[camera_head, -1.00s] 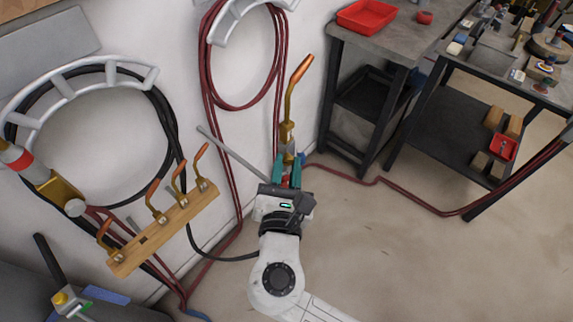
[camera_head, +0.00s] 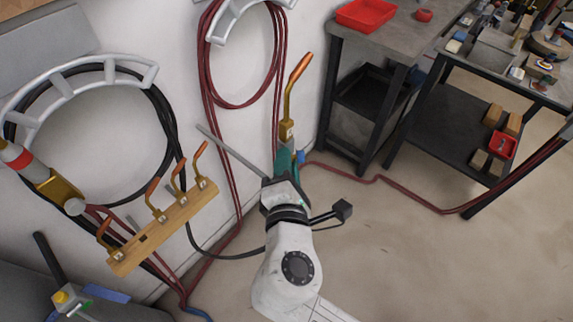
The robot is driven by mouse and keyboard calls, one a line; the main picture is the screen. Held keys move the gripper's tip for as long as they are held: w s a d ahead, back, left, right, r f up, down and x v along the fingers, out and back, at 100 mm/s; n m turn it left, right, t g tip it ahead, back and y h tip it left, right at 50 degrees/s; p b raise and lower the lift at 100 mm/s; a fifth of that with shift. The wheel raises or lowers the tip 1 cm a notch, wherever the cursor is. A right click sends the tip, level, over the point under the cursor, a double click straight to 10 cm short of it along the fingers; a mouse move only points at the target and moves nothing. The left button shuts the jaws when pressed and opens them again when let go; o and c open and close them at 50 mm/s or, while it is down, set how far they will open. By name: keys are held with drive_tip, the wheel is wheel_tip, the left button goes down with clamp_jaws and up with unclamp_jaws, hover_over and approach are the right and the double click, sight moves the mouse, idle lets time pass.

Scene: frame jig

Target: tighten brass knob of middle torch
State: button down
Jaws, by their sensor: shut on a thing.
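A torch with a bent copper tip and brass stem (camera_head: 291,95) stands upright against the white wall, right of the red hose coil. Its brass block (camera_head: 286,130) shows just above my gripper. My gripper (camera_head: 285,157) has teal fingers and is shut at the torch's lower part, below that block. The brass knob is hidden by the fingers and wrist, so its seating cannot be seen. A blue part (camera_head: 300,156) shows just right of the fingers.
A wooden rack (camera_head: 165,227) with several copper-tipped nozzles is at left. A grey rod (camera_head: 228,147) slants close left of my gripper. Red hoses (camera_head: 345,174) run along the floor.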

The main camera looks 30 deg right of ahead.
drive_tip(key=shift+m+y+b, duration=0.3)
drive_tip(key=shift+m+b, duration=0.15)
drive_tip(key=shift+m, duration=0.85)
drive_tip(key=c, duration=0.9)
unclamp_jaws()
drive_tip(key=shift+c, duration=0.2)
drive_tip(key=v, duration=1)
drive_tip(key=shift+s+b, duration=0.4)
drive_tip(key=shift+b, duration=0.05)
